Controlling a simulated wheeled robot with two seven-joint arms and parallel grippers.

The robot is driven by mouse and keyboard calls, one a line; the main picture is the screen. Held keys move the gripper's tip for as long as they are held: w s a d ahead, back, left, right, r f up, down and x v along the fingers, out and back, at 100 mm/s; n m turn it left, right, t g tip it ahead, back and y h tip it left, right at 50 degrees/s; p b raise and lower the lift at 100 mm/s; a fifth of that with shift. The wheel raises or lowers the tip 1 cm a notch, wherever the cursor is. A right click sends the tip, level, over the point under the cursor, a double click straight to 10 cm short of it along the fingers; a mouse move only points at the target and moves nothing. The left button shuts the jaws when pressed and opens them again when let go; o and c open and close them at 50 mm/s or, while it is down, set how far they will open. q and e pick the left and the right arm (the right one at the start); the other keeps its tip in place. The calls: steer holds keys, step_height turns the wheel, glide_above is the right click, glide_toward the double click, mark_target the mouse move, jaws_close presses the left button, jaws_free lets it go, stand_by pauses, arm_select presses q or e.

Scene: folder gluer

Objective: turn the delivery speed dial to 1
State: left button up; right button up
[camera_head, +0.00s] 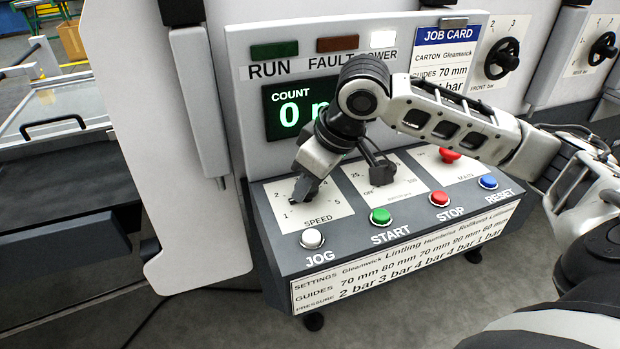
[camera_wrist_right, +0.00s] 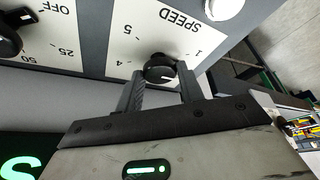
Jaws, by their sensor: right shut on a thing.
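The delivery speed dial is a black knob (camera_wrist_right: 159,66) on a white plate marked SPEED (camera_head: 326,209), at the left of the control console. My right gripper (camera_head: 303,190) reaches down to it from above and hides most of it in the head view. In the right wrist view its two fingers (camera_wrist_right: 161,80) stand on either side of the knob, shut on it. The numbers 1, 4 and 5 show there upside down around the knob. A short white mark shows on the knob, but I cannot tell which number it points to. My left gripper is in neither view.
The white JOG button (camera_head: 312,238), green START button (camera_head: 380,216), red STOP button (camera_head: 439,199) and blue RESET button (camera_head: 488,182) line the console's front. A second black knob (camera_wrist_right: 8,42) sits beside the speed plate. The COUNT display (camera_head: 290,108) stands behind my right gripper.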

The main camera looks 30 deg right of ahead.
steer(key=n+y, duration=0.1)
steer(key=n, duration=0.2)
steer(key=n+g, duration=0.1)
steer(key=n, duration=0.1)
steer(key=shift+w+d+n+y, duration=0.15)
steer(key=shift+d+n+y, duration=0.05)
steer(key=shift+n+y, duration=0.2)
stand_by(0.4)
steer(key=o, duration=1)
steer(key=shift+c, duration=0.2)
steer(key=shift+r, duration=0.15)
steer(key=v, duration=1.5)
steer(key=shift+d+r, duration=0.2)
steer(key=shift+r, duration=0.2)
steer(key=shift+w, duration=0.1)
